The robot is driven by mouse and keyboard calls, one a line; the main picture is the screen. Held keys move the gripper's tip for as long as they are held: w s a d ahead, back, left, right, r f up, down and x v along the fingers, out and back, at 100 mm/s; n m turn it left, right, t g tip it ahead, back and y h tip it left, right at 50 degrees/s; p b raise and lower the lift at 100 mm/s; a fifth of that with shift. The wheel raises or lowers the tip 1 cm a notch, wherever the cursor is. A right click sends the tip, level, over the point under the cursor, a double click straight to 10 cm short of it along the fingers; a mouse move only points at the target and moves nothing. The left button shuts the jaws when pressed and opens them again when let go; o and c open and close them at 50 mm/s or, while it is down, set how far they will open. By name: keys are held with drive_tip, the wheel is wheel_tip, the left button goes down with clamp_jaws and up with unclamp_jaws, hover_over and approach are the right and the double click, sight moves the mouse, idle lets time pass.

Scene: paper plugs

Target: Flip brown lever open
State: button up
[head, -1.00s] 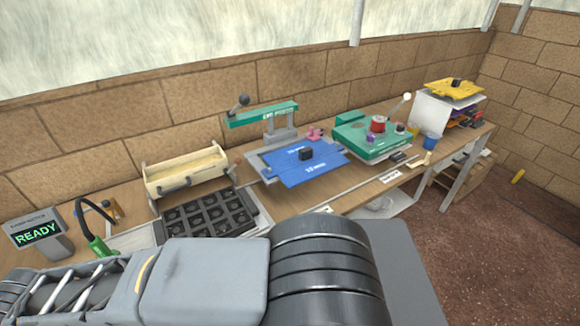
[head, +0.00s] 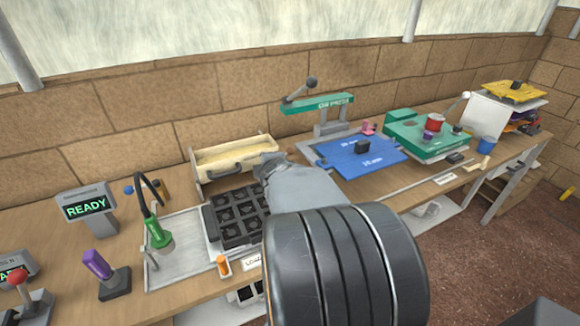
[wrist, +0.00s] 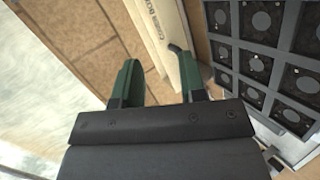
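A small brown upright piece (head: 163,189) stands behind the green-based lamp in the head view; it may be the brown lever, but it is too small to tell. A cream wooden bin (head: 232,158) stands behind the black grid tray, with a dark handle on its front. The wrist view shows the bin's lettered edge (wrist: 150,22) and a dark bent handle (wrist: 179,50). My gripper (wrist: 158,68) is open, its two green fingers apart with nothing held, near the bin. In the head view my arm hides most of it.
The black grid tray (head: 237,217) lies in front of the bin. A green lamp (head: 157,234), a purple-handled lever (head: 97,265) and an orange lever (head: 222,265) stand left of my arm. A green-armed press (head: 317,104) and blue mat (head: 375,164) are to the right.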

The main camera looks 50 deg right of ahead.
drive_tip(key=s+d+f+n+t+b, duration=0.1)
drive_tip(key=d+n, duration=0.2)
drive_tip(key=s+d+f+n+t+b, duration=0.1)
drive_tip(key=s+d+f+n, duration=0.1)
drive_tip(key=d+n, duration=0.1)
drive_tip(key=s+d+f+n+t+b, duration=0.1)
drive_tip(key=d+f+n+t, duration=0.1)
drive_tip(key=d+n, duration=0.2)
drive_tip(key=shift+s+f+y, duration=0.1)
drive_tip(key=shift+s+y, duration=0.15)
drive_tip(key=shift+y, duration=0.05)
drive_tip(key=x, duration=1.3)
drive_tip(key=shift+w, duration=0.2)
drive_tip(key=shift+n, duration=0.3)
drive_tip(key=shift+c, duration=0.2)
clamp_jaws()
